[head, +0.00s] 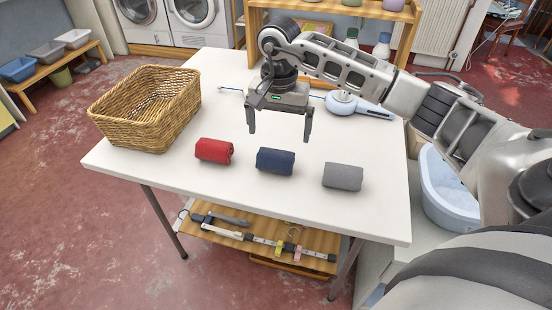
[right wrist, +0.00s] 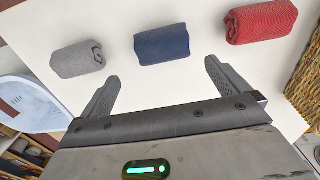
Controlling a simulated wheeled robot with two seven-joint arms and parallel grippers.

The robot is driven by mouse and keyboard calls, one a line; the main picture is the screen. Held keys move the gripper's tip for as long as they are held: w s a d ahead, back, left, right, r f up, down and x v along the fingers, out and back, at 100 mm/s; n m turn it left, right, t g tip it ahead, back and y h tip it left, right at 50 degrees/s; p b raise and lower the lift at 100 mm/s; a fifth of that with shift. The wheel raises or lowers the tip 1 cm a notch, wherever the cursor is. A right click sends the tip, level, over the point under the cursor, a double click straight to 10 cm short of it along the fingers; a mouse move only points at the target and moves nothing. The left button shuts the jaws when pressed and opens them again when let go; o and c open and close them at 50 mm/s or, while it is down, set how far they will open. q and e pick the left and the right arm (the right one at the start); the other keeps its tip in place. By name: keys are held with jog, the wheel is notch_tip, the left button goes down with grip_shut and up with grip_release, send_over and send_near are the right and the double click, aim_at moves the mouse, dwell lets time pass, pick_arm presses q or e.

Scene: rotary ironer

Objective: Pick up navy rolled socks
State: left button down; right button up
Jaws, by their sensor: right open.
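The navy rolled socks (head: 276,161) lie on the white table, between a red roll (head: 214,151) and a grey roll (head: 343,176). My right gripper (head: 280,137) is open and empty, held above the table just behind the navy roll in the head view. In the right wrist view, the navy roll (right wrist: 162,44) lies beyond the gap between the two open fingertips (right wrist: 161,72), apart from both. The grey roll (right wrist: 78,59) is to its left and the red roll (right wrist: 261,22) to its right. My left gripper is not in view.
A wicker basket (head: 146,108) stands at the table's left. A light-blue handled item (head: 345,104) lies at the back right of the white table (head: 225,207). A light-blue tub (head: 449,190) is right of the table. The table's front strip is clear.

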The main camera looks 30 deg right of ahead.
aim_at(276, 151)
jog(key=f, duration=0.7)
jog(key=shift+w+a+f+p, duration=0.1)
jog(key=shift+a+f+p, duration=0.2)
jog(key=shift+f, duration=0.05)
jog(key=c, duration=1)
